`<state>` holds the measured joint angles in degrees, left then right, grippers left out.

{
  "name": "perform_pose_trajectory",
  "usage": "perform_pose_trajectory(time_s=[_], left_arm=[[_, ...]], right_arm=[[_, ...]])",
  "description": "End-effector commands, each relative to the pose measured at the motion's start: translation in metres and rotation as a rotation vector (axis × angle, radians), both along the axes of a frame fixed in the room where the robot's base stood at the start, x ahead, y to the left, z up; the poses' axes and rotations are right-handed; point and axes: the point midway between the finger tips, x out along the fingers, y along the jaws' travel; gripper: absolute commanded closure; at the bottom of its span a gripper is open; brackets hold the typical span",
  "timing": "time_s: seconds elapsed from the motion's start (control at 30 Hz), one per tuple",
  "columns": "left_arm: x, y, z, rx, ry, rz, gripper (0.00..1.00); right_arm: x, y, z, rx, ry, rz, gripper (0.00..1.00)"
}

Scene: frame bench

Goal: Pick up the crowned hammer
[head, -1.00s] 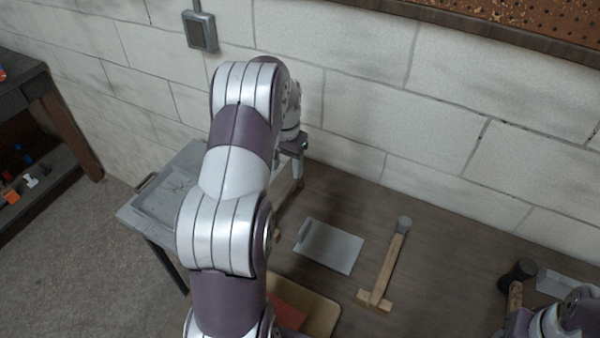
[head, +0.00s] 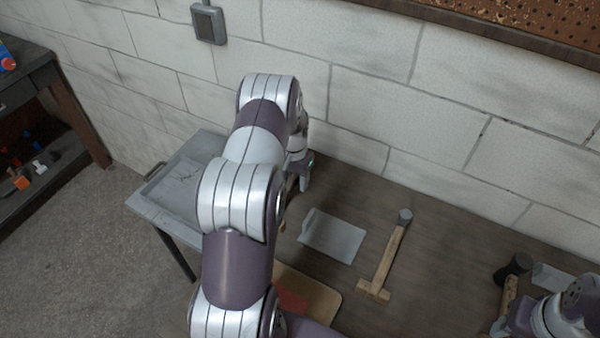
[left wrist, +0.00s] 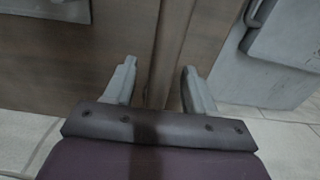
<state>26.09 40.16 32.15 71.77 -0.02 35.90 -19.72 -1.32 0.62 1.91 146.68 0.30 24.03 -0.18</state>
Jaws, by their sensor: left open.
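A hammer with a pale wooden handle, a grey cap at its far end and a wooden crosspiece at its near end (head: 388,262) lies on the bench in the head view. Another hammer with a dark head (head: 517,266) and a wooden handle is at the right, partly behind my right arm. I cannot tell for sure which is the crowned hammer. My left gripper (head: 303,183) is over the bench's left end, left of both hammers. In the left wrist view, my left gripper (left wrist: 158,78) is open, with nothing between its fingers. My right gripper's fingers are not clear.
A grey flat tray (head: 333,237) lies left of the pale hammer. A tan bin (head: 325,300) with something red inside is nearer. A grey side table (head: 150,207) stands left. The block wall (head: 370,90) closes the back. A grey piece (head: 552,278) lies far right.

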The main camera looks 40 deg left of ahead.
Motion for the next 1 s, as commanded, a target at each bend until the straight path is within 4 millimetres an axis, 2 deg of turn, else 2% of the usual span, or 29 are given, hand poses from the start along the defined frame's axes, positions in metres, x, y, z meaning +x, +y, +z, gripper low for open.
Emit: perform_pose_trajectory(time_s=[0.5, 0.57, 0.6, 0.67, 0.7, 1.0], left_arm=[[0.0, 0.0, -0.0039, 0.0, 0.0, 0.0, 0.45], [0.0, 0.0, -0.0039, 0.0, 0.0, 0.0, 0.61], [0.0, 0.0, -0.0039, 0.0, 0.0, 0.0, 0.74], [0.0, 0.0, -0.0039, 0.0, 0.0, 0.0, 0.94], [0.0, 0.0, -0.0039, 0.0, 0.0, 0.0, 1.0], [0.0006, 0.0003, -0.0012, 0.001, -0.002, 0.0, 1.0]], right_arm=[[0.0, 0.0, -0.0029, 0.0, 0.0, 0.0, 0.57], [0.0, 0.0, -0.0029, 0.0, 0.0, 0.0, 0.57], [0.0, 0.0, -0.0029, 0.0, 0.0, 0.0, 0.57], [0.0, 0.0, -0.0029, 0.0, 0.0, 0.0, 0.57], [0.0, 0.0, -0.0029, 0.0, 0.0, 0.0, 0.57], [0.0, 0.0, -0.0011, 0.0, 0.0, 0.0, 0.57]])
